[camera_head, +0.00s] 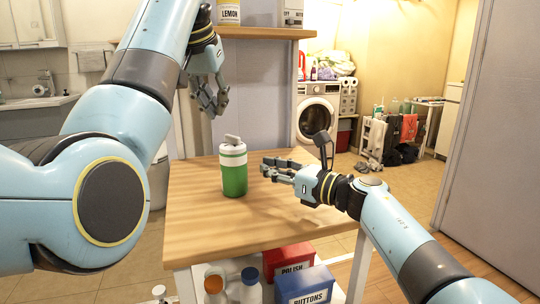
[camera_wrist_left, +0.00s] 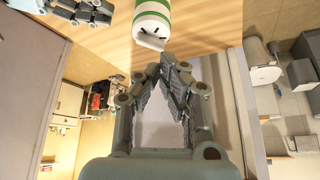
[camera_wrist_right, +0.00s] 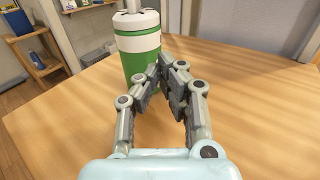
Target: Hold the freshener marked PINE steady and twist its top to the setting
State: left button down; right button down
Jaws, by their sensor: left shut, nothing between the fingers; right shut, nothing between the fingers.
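A green and white cylindrical freshener (camera_head: 234,170) stands upright on the wooden table, with a grey-white knob on its white top. No PINE label is readable on it. Its green body shows in the right wrist view (camera_wrist_right: 137,66), and its top shows in the left wrist view (camera_wrist_left: 152,27). My left gripper (camera_head: 216,112) is shut and empty, above and to the left of the freshener. My right gripper (camera_head: 266,168) is shut and empty, low over the table just right of the freshener, its fingertips apart from it in the head view.
The table (camera_head: 200,240) is otherwise clear on top. A shelf (camera_head: 265,33) behind it holds a container marked LEMON (camera_head: 229,12). Under the table are a red POLISH box (camera_head: 289,258), a blue BUTTONS box (camera_head: 304,285) and bottles. A washing machine (camera_head: 317,117) stands at the back.

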pick_arm(q)
jog(key=shift+d+f, duration=0.1)
jog(key=shift+f, duration=3.2)
jog(key=shift+w+d, duration=0.3)
jog(key=shift+w, duration=0.2)
jog(key=shift+s+d, duration=0.2)
jog(key=shift+d, duration=0.6)
jog(key=shift+s, duration=0.35)
jog(key=shift+r, duration=0.15)
notch_tip(320, 180, up, 6)
send_over(233, 148)
jog(key=s, duration=0.2)
jog(key=shift+w+a, duration=0.2)
jog(key=shift+a, duration=0.05)
jog(key=shift+a, duration=0.1)
